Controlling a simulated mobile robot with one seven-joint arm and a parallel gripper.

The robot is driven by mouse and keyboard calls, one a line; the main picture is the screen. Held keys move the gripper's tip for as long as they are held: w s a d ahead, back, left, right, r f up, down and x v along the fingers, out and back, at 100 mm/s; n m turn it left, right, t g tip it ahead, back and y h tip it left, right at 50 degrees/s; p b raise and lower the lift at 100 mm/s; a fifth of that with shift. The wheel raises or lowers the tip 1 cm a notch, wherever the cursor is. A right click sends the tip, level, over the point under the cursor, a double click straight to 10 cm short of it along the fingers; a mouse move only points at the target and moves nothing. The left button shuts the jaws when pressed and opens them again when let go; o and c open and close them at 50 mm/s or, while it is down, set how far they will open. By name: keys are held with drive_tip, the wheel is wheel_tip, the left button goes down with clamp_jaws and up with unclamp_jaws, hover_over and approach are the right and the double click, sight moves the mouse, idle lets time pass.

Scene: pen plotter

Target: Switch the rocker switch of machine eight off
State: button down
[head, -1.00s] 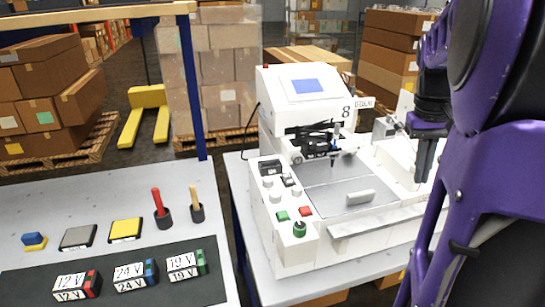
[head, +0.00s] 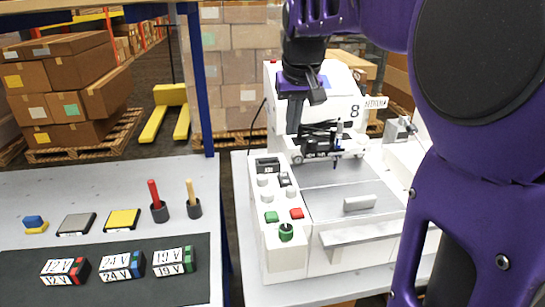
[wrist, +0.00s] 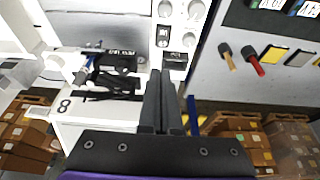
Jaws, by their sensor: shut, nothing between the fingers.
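Machine eight (head: 340,105) is a white pen plotter marked "8", standing on a table right of centre in the head view. Its control panel carries a small black-and-white rocker switch (head: 285,179), just right of a dark display (head: 268,165). In the wrist view the rocker switch (wrist: 163,36) is above the display (wrist: 175,60). My gripper (head: 293,131) is shut and empty, pointing down above the back of the panel, apart from the switch. Its closed fingers (wrist: 160,73) end near the display in the wrist view. Which way the rocker is tipped is too small to tell.
Round white knobs, a green button (head: 271,217), a red button (head: 296,213) and a green knob (head: 286,232) crowd the same panel. The pen carriage (head: 325,142) is close right of my gripper. A workbench (head: 95,180) with small blocks stands to the left.

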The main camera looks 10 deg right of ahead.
sight(283, 173)
drive_tip(key=shift+w+a, duration=0.1)
drive_tip(key=shift+a, duration=0.2)
drive_tip(key=b+x, duration=0.1)
drive_tip(key=x, duration=0.8)
drive_tip(key=b+x, duration=0.1)
drive_tip(key=x, duration=0.4)
drive_tip(key=shift+s+b, duration=0.35)
drive_tip(key=shift+p, duration=0.45)
